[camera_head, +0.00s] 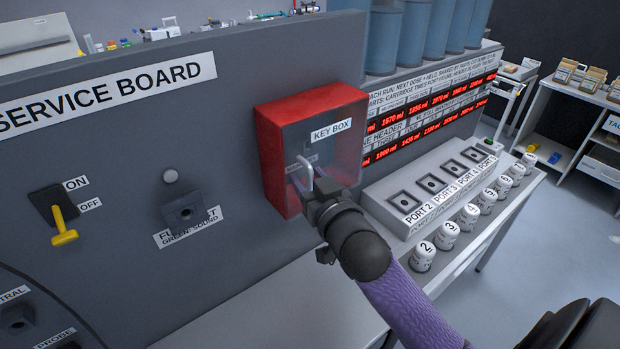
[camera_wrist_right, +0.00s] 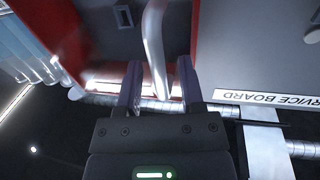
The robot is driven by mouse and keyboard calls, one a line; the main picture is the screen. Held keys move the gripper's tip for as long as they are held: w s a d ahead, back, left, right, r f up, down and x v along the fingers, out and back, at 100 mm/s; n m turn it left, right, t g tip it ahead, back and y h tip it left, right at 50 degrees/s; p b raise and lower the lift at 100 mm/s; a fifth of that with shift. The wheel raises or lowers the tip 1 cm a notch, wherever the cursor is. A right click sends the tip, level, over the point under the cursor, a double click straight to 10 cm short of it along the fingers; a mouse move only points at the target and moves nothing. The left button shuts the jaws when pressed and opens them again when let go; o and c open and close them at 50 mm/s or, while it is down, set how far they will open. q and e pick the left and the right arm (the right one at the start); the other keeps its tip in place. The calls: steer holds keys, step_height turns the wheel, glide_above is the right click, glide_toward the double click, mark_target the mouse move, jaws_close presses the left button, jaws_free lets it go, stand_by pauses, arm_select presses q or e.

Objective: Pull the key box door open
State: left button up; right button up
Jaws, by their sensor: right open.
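The red key box (camera_head: 270,160) is mounted on the grey service board, with a clear door (camera_head: 335,148) labelled KEY BOX. The door looks closed. A pale, bent bar handle (camera_head: 304,172) stands out from the door's lower left part. My right gripper (camera_head: 309,193) is at the handle, and its wrist hides the box's lower right corner. In the right wrist view the open fingers (camera_wrist_right: 159,68) stand on either side of the handle (camera_wrist_right: 153,38), with a visible gap between them. My left gripper is not in view.
The service board (camera_head: 110,150) carries a yellow switch lever (camera_head: 62,225) and a small socket unit (camera_head: 183,210) left of the box. Right of the box are a port block (camera_head: 400,215) and several numbered white cartridges (camera_head: 446,236) along the table edge.

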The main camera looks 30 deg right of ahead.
jaws_close()
stand_by(1.4)
